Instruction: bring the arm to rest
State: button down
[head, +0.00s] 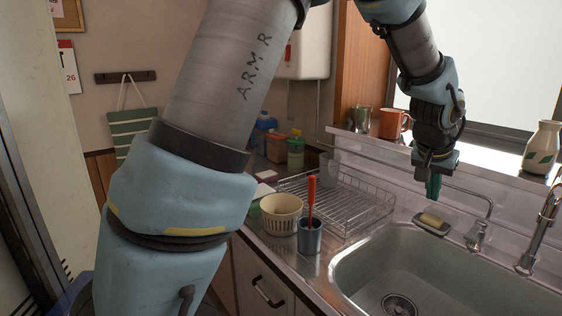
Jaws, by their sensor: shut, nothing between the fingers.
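My arm (215,85) crosses the left and middle of the head view, and its far end comes down from the top right. My gripper (433,188) points downward above the back edge of the sink, with its fingers shut and empty. It hangs just above a soap dish (432,226) that holds a yellow sponge, and it looks apart from it. Part of the counter is hidden behind the arm.
A wire dish rack (345,205) stands left of the sink (440,262). A cream bowl (281,214) and a cup with a red-handled tool (309,236) stand in front of it. Faucets (540,225) rise at right. Mugs (393,123) and a white bottle (541,148) line the sill.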

jog(key=w+a+f+n+y, duration=0.1)
jog(key=w+a+f+n, duration=0.15)
jog(key=a, duration=0.95)
jog(key=w+a+f+n+y, duration=0.1)
jog(key=w+a+n+y, duration=0.15)
jog(key=a, duration=1.05)
jog(key=s+a+f+n+g, duration=0.1)
jog(key=s+a+n, duration=0.1)
jog(key=a, duration=0.7)
jog(key=s+a+f+n+g, duration=0.1)
jog(key=s+a, duration=0.4)
jog(key=a, duration=0.5)
jog(key=shift+s+f+n, duration=0.3)
jog(key=shift+f+n, duration=0.2)
jog(key=shift+f, duration=0.05)
jog(key=shift+a+y, duration=0.1)
jog(key=shift+y, duration=0.15)
